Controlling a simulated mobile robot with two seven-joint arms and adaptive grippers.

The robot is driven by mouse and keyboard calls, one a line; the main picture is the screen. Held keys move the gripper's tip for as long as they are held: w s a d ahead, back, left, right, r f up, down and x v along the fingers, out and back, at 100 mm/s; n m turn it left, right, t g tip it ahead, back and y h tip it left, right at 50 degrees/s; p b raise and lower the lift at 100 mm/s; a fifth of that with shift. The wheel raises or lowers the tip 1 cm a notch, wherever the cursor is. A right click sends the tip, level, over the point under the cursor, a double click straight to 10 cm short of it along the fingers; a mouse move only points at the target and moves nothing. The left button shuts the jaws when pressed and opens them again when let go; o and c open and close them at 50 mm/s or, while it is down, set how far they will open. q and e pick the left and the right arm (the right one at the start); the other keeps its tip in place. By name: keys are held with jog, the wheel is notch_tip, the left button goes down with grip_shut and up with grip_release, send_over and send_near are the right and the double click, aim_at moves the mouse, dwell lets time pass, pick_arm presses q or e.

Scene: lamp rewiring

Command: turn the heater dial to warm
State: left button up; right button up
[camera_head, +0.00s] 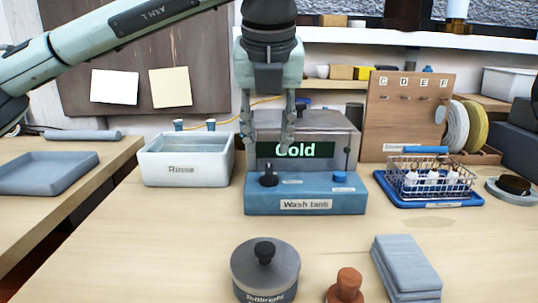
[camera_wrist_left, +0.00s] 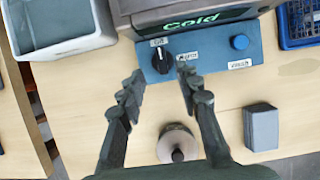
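The blue wash tank (camera_head: 305,192) has a lit panel reading "Cold" (camera_head: 296,151). The heater dial (camera_head: 268,175) is a black knob at the left of its blue front; a blue button (camera_head: 340,177) is at the right. In the left wrist view the dial (camera_wrist_left: 162,62) has small labels on both sides, too small to read surely. My left gripper (camera_head: 270,142) points down above the tank front, fingers spread and empty. In the left wrist view the dial lies just beyond and between the fingertips (camera_wrist_left: 160,76), with no contact visible. My right gripper is not in view.
A white Rinse basin (camera_head: 187,160) stands left of the tank. A wire basket (camera_head: 431,180) with white bottles on a blue tray is at the right. In front are a lidded grey pot (camera_head: 265,275), a brown knobbed tool (camera_head: 346,286) and a folded grey cloth (camera_head: 405,265).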

aim_at(269, 168)
pick_arm(q)
jog(key=x, duration=0.5)
jog(key=shift+s+f+p, duration=0.15)
jog(key=shift+p, duration=0.2)
jog(key=shift+w+f, duration=0.25)
jog(key=shift+f, duration=0.2)
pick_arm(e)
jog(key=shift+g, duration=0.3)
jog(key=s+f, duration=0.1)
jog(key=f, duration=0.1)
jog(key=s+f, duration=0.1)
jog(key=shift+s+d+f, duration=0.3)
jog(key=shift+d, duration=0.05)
pick_arm(q)
jog(key=shift+c, duration=0.3)
grip_shut()
